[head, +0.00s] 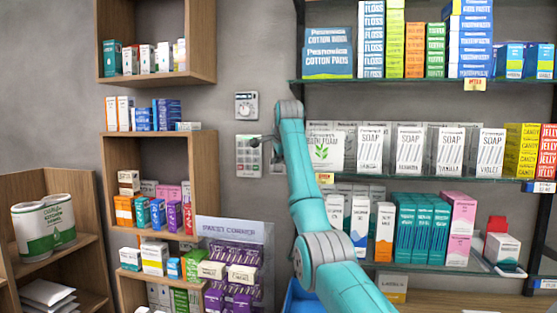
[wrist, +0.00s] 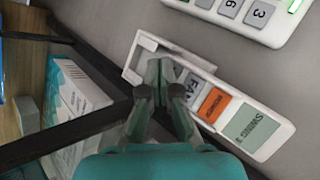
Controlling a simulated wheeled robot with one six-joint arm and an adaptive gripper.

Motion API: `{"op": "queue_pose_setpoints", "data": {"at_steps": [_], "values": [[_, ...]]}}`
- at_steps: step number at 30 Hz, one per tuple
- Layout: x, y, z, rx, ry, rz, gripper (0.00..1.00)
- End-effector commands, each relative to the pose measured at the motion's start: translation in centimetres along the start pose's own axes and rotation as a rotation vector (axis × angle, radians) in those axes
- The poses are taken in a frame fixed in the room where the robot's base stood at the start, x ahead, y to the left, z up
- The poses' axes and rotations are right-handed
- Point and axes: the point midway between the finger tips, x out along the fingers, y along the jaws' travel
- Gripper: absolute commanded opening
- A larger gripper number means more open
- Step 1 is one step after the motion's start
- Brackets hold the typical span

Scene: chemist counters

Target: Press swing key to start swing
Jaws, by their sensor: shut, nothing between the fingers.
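A white remote (wrist: 258,134) sits slanted in a white wall holder (wrist: 140,50) in the wrist view. Its grey display (wrist: 250,129) shows lettering that seems to read SWING. Beside the display are an orange key (wrist: 213,104) and a grey key marked FAN (wrist: 187,90). My gripper (wrist: 160,68) is shut and empty, its fingertips over the holder end of the remote, past the FAN key. The fingers hide that part of the remote, and no swing key is visible. I cannot tell whether the tips touch it. In the head view my arm reaches the wall, with the gripper mostly hidden.
A wall keypad (head: 247,155) hangs close by, its number keys also in the wrist view (wrist: 230,8). A dial unit (head: 246,105) is above it. Stocked glass shelves (head: 400,82) stand right, wooden shelves (head: 203,160) left. A dark shelf edge (wrist: 75,140) runs close beside my gripper.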

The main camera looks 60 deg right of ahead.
Motion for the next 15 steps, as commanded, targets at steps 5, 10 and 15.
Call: {"op": "queue_pose_setpoints", "data": {"at_steps": [5,10,15], "values": [[0.04,0.00,-0.04,0.000,0.000,0.000,0.00],[0.01,0.02,-0.02,0.000,0.001,0.000,0.00],[-0.35,0.20,0.24,0.000,0.001,-0.002,0.00]]}}
